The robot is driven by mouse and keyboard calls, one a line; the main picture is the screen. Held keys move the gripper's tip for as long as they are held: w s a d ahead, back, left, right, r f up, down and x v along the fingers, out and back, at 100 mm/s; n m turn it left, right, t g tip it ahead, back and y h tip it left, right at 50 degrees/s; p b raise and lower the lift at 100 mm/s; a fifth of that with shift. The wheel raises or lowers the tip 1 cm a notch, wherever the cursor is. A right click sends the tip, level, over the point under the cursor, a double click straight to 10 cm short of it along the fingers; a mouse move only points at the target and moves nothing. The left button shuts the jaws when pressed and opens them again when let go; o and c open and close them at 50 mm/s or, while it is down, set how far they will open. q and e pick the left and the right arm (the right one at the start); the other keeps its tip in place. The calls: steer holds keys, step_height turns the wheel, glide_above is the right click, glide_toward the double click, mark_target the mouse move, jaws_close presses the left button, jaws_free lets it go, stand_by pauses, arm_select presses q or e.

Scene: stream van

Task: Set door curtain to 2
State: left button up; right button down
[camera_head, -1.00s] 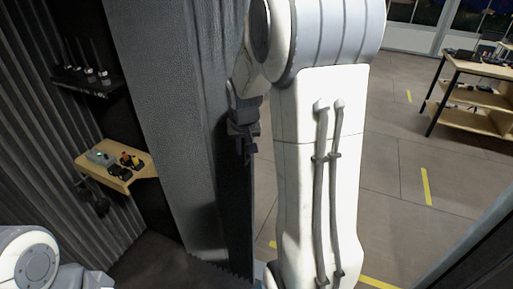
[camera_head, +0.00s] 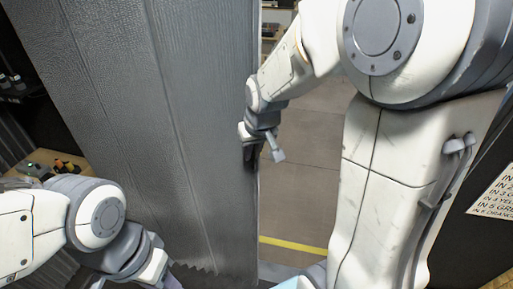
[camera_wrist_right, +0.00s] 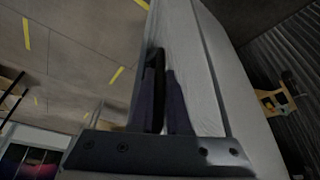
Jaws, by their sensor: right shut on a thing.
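The door curtain (camera_head: 150,110) is a tall grey ribbed sheet filling much of the left half of the head view. Its straight right edge borders the doorway opening, and its lower edge looks jagged. My right gripper (camera_head: 250,152) is at this right edge, partly hidden by its own wrist. In the right wrist view its two fingers (camera_wrist_right: 160,100) are shut around a dark upright bar or handle (camera_wrist_right: 158,62) at the edge of the pale curtain (camera_wrist_right: 190,60). My left arm enters at lower left in the head view; its gripper tips are not visible.
Right of the curtain is an opening onto brown floor (camera_head: 305,165) with a yellow line (camera_head: 292,243). A dark panel with a lettered sign (camera_head: 495,190) stands at far right. A wooden shelf (camera_head: 38,160) with small items is behind my left arm.

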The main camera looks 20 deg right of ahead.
steer(key=shift+s+d, duration=0.15)
steer(key=shift+d, duration=0.05)
steer(key=c, duration=0.9)
jaws_free()
steer(key=b+v, duration=0.1)
steer(key=v, duration=0.9)
steer(key=shift+r, duration=0.3)
steer(key=s+a+f+n+g, duration=0.1)
steer(key=s+a+f+n, duration=0.1)
steer(key=s+a+f, duration=0.2)
steer(key=s+a+f+n+g+y, duration=0.1)
steer(key=s+a+f+n+g, duration=0.1)
steer(key=s+a, duration=0.4)
steer(key=s+a+f+n+g, duration=0.1)
steer(key=s+a+f+n, duration=0.3)
steer(key=s, duration=0.5)
steer(key=shift+s+a+f+g, duration=0.1)
steer(key=shift+a+f+g, duration=0.2)
steer(key=shift+a+f, duration=0.8)
